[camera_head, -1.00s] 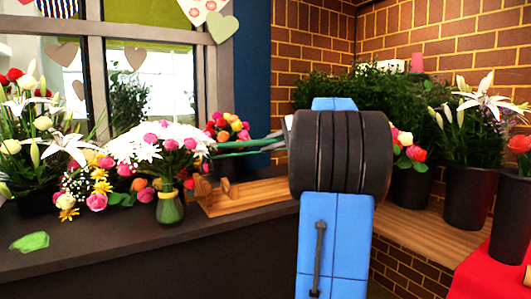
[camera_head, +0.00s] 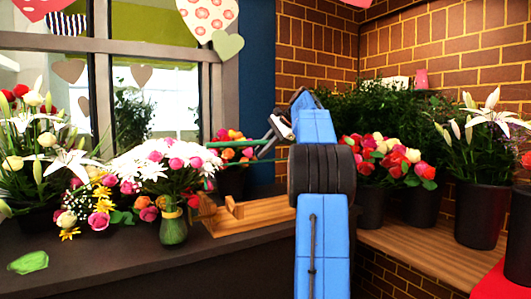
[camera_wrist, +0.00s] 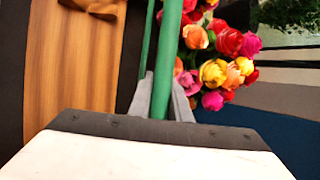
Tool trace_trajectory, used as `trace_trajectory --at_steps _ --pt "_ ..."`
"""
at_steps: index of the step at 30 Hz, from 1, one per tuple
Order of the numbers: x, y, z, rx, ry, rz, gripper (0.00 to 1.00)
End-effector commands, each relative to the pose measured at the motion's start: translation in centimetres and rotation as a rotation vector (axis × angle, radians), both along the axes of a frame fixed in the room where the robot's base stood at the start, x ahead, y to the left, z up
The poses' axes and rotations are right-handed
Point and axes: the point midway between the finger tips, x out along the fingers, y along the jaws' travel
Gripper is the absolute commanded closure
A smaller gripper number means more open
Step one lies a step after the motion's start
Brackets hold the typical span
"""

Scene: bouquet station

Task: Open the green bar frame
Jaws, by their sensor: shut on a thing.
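The green bar frame (camera_head: 230,144) shows in the head view as thin green bars just left of my gripper, behind the white and pink flowers. In the wrist view, a thick green bar (camera_wrist: 168,62) runs up the picture between my fingers, and a thinner green bar lies just left of it. My gripper (camera_head: 268,138) is shut on the thick bar; its grey fingers (camera_wrist: 160,98) sit on both sides of it. The frame's left end is partly hidden by flowers.
A wooden stand (camera_head: 245,214) lies on the dark counter (camera_head: 120,262) below the frame. A green vase (camera_head: 174,228) with flowers stands left of it. A bunch of roses (camera_wrist: 222,60) is close beside the bar. Dark flower buckets (camera_head: 482,212) stand on the right.

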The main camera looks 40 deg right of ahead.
Motion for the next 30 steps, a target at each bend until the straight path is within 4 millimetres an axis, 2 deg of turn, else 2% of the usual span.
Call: trace_trajectory --at_steps 6,13,19,30 --pt "2.5 -0.6 -0.3 0.002 0.001 0.002 1.00" --pt "4.3 -1.0 -0.7 0.005 0.004 0.003 1.00" --pt "5.0 -1.1 -0.9 0.006 0.006 0.004 1.00" --pt "5.0 -1.2 -1.2 0.008 0.010 0.004 1.00"
